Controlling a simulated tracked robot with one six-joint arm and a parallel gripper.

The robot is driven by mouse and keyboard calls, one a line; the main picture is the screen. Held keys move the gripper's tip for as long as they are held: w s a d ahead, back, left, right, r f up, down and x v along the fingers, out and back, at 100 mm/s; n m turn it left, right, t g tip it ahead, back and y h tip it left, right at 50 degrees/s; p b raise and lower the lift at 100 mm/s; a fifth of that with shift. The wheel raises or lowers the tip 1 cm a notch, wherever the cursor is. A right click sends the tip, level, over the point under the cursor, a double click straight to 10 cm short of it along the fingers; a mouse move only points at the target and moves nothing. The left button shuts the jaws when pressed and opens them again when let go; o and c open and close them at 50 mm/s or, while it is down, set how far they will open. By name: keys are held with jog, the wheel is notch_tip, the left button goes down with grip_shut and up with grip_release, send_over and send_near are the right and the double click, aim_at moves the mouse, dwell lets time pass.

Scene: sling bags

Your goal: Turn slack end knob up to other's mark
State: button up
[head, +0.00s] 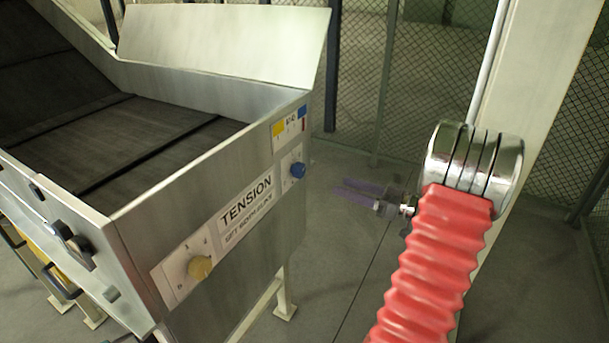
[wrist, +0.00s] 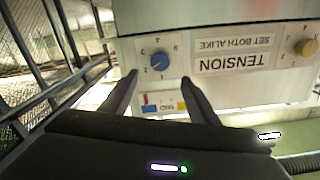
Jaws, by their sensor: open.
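A blue knob (head: 298,170) sits on a white dial plate at the right end of the machine's steel panel. A yellow knob (head: 200,267) sits on a similar plate at the left end. A TENSION label (head: 246,200) is between them. The wrist view is upside down; there the blue knob (wrist: 160,61) lies ahead between my fingertips and the yellow knob (wrist: 306,47) is far right. My gripper (head: 338,187) is open and empty, its fingers pointing at the blue knob from a short distance, apart from it. The knob pointers are too small to read surely.
A small plate with yellow and blue patches (head: 290,125) is above the blue knob. The dark belt (head: 120,130) lies in the steel trough. A wire mesh fence (head: 375,80) stands behind. The floor right of the machine is free.

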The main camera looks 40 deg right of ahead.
aim_at(302, 173)
jog(key=shift+w+a, duration=0.1)
jog(key=x, duration=1.3)
jog(key=shift+w, duration=0.3)
jog(key=shift+c, duration=0.2)
jog(key=c, duration=0.9)
jog(key=shift+a, duration=0.3)
jog(key=shift+c, duration=0.5)
jog(key=shift+d, duration=0.2)
